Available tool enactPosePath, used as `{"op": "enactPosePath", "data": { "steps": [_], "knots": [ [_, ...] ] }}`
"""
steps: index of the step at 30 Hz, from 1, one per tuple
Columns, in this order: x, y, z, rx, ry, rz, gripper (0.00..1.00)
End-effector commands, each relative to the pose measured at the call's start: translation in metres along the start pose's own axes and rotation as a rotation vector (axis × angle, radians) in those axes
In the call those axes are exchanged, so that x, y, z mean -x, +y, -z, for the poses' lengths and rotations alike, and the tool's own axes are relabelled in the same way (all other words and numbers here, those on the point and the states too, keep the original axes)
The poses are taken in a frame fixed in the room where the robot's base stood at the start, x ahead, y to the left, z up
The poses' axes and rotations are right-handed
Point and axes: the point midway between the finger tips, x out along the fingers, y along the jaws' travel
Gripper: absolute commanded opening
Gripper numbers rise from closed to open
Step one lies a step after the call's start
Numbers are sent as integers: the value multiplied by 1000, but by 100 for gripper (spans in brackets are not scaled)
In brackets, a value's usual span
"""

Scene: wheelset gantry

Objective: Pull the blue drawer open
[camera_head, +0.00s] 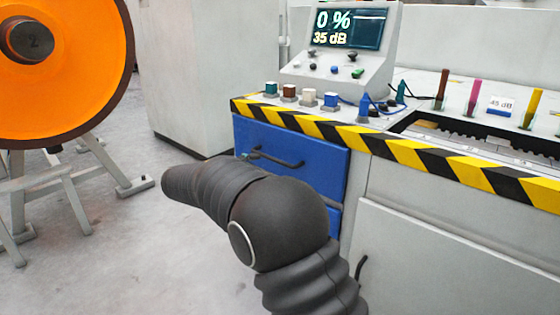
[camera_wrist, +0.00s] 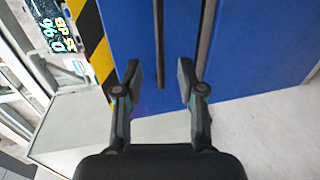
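The blue drawer (camera_head: 325,160) is the upper blue front in the cabinet under the striped edge. It looks closed, flush with the cabinet. Its dark bar handle (camera_head: 280,161) runs across it, its left part close to my arm. In the wrist view, the blue front (camera_wrist: 125,20) fills the upper middle and the handle (camera_wrist: 159,40) runs down the picture. My gripper (camera_wrist: 160,76) is open, with the handle's end between its spread fingertips in the picture. I cannot tell whether they touch it. In the head view my arm mostly hides the gripper.
A second blue front (camera_head: 334,222) is below, partly hidden by my arm. A console with a display (camera_head: 348,27) and several small coloured blocks stand on the bench top. An orange wheel (camera_head: 60,75) on a stand is at left. Grey floor (camera_head: 110,240) is free between.

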Motion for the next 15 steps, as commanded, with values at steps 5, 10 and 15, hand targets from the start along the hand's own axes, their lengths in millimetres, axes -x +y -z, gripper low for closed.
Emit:
{"op": "enactPosePath", "data": {
  "steps": [5, 10, 15],
  "knots": [
    [-37, 0, -2, -1, -6, -1, 39],
    [-68, 0, -2, -1, -7, -1, 39],
    [-91, 0, -2, -1, -5, -1, 39]
  ]
}}
